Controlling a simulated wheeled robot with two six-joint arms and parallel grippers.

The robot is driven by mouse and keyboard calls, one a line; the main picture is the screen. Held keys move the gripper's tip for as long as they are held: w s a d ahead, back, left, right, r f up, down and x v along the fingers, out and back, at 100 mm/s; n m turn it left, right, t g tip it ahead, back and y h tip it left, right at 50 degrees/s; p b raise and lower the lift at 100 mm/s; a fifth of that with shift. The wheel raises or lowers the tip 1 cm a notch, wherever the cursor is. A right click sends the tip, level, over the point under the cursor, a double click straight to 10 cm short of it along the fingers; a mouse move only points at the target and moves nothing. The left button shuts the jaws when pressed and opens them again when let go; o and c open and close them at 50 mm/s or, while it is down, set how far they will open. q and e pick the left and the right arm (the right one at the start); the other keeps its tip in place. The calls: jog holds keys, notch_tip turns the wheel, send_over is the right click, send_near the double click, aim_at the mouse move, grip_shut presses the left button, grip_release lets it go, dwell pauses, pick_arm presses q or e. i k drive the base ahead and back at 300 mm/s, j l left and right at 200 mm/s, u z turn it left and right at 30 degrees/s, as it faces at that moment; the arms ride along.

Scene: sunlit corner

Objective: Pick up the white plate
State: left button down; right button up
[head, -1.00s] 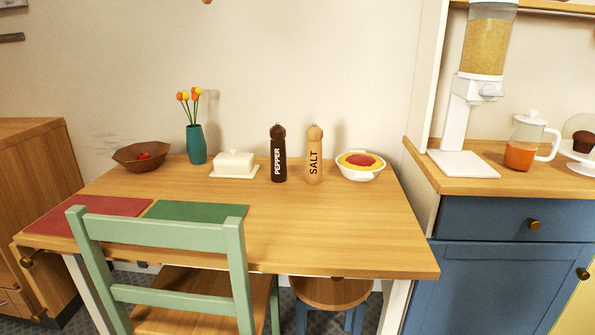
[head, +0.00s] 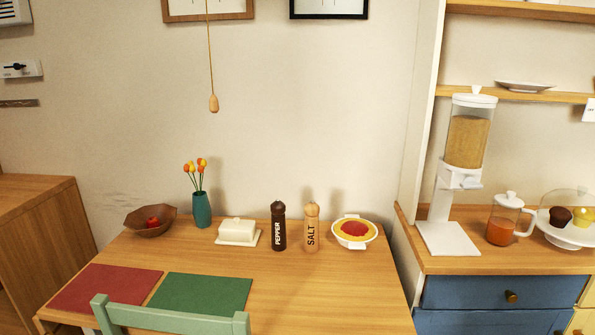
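A white plate (head: 524,87) lies on the wooden wall shelf (head: 560,96) at the upper right, above the counter. It is seen nearly edge-on, right of the cereal dispenser's lid, and nothing visible rests on it. Neither of my grippers shows in the head view.
A cereal dispenser (head: 467,140), a jug of orange drink (head: 506,219) and a domed cake stand (head: 568,236) stand on the counter below the shelf. A table (head: 300,290) with shakers, a butter dish and a bowl is at the left. A green chair (head: 170,318) stands before it.

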aim_at(529, 87)
jog(key=i+l, duration=0.1)
jog(key=l, duration=0.35)
jog(key=i+l+z, duration=0.15)
jog(key=l, duration=0.7)
jog(key=i+l+z, duration=0.1)
jog(key=l, duration=0.3)
jog(key=i+l, duration=0.2)
jog(key=l, duration=0.2)
jog(key=z, duration=0.05)
